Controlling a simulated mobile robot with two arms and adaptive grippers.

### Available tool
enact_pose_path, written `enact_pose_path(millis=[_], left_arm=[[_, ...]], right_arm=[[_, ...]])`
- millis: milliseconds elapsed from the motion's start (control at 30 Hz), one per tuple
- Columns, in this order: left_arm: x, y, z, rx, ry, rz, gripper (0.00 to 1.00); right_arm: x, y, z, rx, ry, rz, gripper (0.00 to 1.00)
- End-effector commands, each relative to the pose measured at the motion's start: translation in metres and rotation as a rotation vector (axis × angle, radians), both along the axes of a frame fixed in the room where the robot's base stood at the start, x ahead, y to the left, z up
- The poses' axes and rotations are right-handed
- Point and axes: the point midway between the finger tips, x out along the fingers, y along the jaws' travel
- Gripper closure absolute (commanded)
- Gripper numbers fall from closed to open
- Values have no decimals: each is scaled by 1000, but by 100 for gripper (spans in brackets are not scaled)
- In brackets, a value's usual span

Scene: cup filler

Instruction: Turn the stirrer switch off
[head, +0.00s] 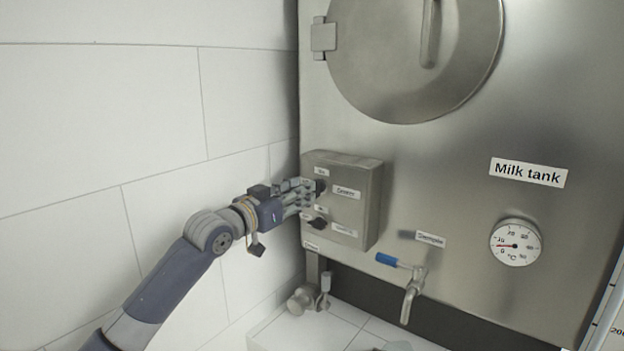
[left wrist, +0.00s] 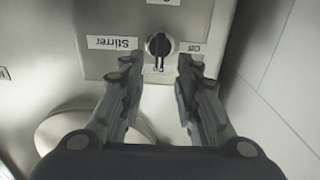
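The stirrer switch (left wrist: 158,45) is a round black knob with its ridge upright in the left wrist view. An upside-down "Stirrer" label (left wrist: 112,43) is to its left and an "Off" label (left wrist: 194,48) to its right. In the head view the switch (head: 321,187) is the upper knob on the steel control box (head: 368,205), partly hidden by my fingers. My left gripper (left wrist: 157,70) is open, its fingertips just short of the knob on either side, with nothing between them. It also shows in the head view (head: 306,191). My right gripper is not in view.
A second black knob (head: 317,223) is just below the stirrer switch, close to my lower finger. The milk tank (head: 450,150) carries a round hatch (head: 410,60), a dial thermometer (head: 516,242) and a blue-handled tap (head: 408,290). A white tiled wall (head: 100,120) is at left.

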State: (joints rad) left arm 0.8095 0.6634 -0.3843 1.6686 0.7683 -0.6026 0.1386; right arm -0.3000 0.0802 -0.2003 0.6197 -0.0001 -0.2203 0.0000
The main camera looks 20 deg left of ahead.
Motion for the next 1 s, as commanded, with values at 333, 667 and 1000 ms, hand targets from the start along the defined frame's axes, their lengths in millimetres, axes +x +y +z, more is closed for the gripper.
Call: enact_pose_path(millis=[333, 667, 1000], left_arm=[[43, -16, 1, 1, 2, 0, 70], [52, -19, -1, 2, 0, 0, 70], [51, -19, -1, 1, 1, 0, 100]], right_arm=[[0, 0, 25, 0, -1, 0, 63], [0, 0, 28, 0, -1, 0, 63], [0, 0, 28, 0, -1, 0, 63]])
